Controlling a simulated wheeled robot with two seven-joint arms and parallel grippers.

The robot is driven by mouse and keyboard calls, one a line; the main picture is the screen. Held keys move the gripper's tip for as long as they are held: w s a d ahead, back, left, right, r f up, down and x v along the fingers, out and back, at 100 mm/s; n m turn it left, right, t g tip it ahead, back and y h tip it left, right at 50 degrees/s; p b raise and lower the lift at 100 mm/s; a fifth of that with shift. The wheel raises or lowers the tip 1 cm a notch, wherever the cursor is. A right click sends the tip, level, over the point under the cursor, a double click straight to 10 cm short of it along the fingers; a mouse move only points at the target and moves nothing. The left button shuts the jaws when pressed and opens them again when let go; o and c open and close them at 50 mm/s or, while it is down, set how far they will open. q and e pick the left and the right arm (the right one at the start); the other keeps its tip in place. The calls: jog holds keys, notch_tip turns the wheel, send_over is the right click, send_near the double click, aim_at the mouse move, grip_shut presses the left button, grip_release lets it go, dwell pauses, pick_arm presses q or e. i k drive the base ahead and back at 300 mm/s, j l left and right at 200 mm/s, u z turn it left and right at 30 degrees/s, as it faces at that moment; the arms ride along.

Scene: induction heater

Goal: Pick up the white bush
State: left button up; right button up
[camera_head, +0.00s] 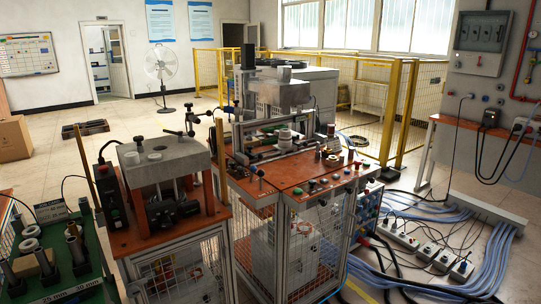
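Pale round pieces, a left one (132,158) and a right one (155,157), sit on the grey block of the front machine. A white stacked round piece (285,137) stands on the machine behind it. I cannot tell which of these is the task's bush. Neither of my grippers is in view.
Metal cylinders (76,248) stand on the green board, which has size labels along its front edge. The front machine (160,245) and the control bench (305,185) fill the middle. Cables and a socket strip (425,250) cover the right floor. Open floor lies behind, at left.

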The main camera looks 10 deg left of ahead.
aim_at(30, 232)
jog(key=u, duration=1.95)
